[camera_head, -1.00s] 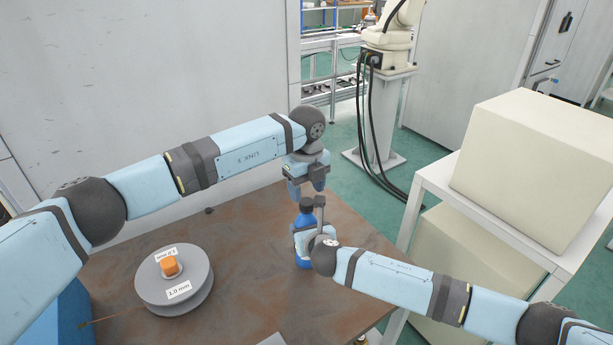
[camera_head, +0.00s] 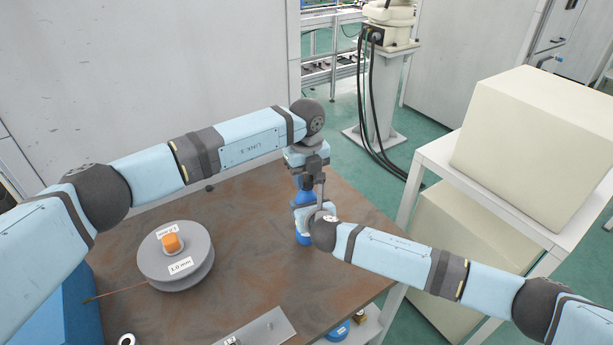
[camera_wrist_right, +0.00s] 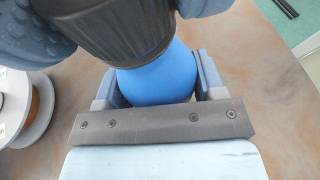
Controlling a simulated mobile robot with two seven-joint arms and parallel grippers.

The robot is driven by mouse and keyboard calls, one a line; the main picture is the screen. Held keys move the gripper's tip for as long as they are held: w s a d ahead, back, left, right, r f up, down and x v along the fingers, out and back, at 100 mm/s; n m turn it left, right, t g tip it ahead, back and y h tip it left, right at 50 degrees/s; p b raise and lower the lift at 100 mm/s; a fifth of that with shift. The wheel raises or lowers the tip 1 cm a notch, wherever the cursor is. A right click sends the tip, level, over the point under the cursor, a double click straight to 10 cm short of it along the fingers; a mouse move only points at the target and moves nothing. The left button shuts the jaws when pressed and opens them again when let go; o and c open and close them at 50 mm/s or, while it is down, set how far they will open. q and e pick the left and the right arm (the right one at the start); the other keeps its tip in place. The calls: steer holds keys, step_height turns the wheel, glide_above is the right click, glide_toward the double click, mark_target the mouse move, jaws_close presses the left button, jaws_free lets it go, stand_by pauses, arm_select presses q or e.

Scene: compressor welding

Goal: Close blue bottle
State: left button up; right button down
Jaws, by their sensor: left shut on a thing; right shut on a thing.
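The blue bottle (camera_head: 304,239) stands upright on the brown table, near its right edge. My right gripper (camera_head: 307,214) is shut around the bottle's body from the right; its fingers also show on both sides of the blue body in the right wrist view (camera_wrist_right: 160,84). A black ribbed cap (camera_wrist_right: 112,30) sits at the top of the bottle. My left gripper (camera_head: 307,181) points down from above and is shut on the cap. In the head view its fingers hide most of the cap. I cannot tell how tightly the cap is seated.
A grey wire spool (camera_head: 177,262) with an orange centre lies on the table (camera_head: 250,245) at left. A metal plate (camera_head: 258,330) lies at the front edge. A white rack (camera_head: 425,190) with large beige boxes (camera_head: 530,150) stands at right. The table between spool and bottle is clear.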

arm_select(q)
steer(key=shift+m, duration=0.9)
steer(key=o, duration=1)
steer(key=shift+r, duration=2.25)
steer(key=o, duration=0.6)
steer(key=shift+c, duration=0.2)
steer(key=shift+r, duration=0.1)
